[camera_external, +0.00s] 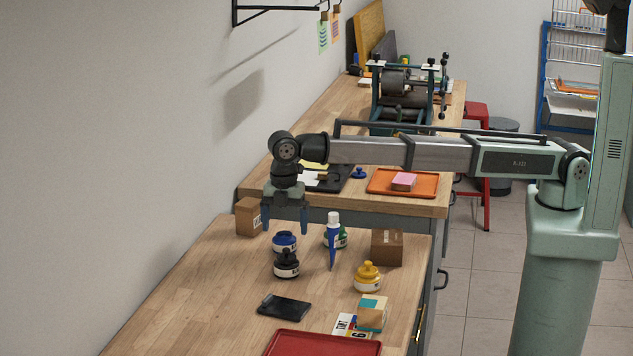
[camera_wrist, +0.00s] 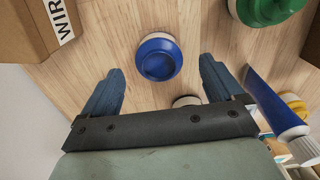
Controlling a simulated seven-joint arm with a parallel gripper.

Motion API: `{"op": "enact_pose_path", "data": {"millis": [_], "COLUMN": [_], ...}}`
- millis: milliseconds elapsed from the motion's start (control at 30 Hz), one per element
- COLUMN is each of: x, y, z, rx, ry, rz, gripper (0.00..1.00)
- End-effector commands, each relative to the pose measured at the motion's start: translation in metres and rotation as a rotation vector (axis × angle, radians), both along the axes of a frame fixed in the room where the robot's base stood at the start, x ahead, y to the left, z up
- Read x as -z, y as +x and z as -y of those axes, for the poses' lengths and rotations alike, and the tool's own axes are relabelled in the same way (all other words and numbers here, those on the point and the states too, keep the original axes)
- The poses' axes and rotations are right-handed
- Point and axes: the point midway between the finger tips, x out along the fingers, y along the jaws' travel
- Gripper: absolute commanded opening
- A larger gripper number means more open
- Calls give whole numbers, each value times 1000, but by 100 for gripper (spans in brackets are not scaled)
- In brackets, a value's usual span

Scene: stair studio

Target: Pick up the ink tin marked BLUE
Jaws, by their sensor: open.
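The blue-lidded ink tin (camera_external: 284,241) stands upright on the lower wooden worktop; its label is too small to read. In the wrist view its round blue lid (camera_wrist: 158,58) lies between the fingertips of my gripper (camera_wrist: 160,68). My gripper (camera_external: 285,229) is open and empty, pointing down, with its fingers above and either side of the tin. I see no contact. A black tin (camera_external: 287,266) stands just in front of it. A green tin (camera_external: 342,240) is to the right, partly hidden by a blue tube with a white cap (camera_external: 333,232). A yellow tin (camera_external: 367,279) stands further right.
A cardboard box (camera_external: 247,217) stands left of the gripper; its label shows "WIR" in the wrist view. A brown box (camera_external: 388,249) stands on the right. A dark flat piece (camera_external: 284,307) and red tray (camera_external: 318,343) lie in front. The worktop's left is clear.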

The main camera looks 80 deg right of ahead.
Motion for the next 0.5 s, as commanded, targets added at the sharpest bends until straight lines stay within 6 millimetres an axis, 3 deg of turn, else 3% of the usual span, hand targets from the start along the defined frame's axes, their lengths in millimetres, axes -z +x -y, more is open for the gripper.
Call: {"op": "enact_pose_path", "data": {"millis": [233, 500], "x": [33, 40], "y": [1, 1], "z": [-2, -2], "rx": [0, 0], "ry": [-1, 0], "rz": [-2, 0], "gripper": [94, 94]}}
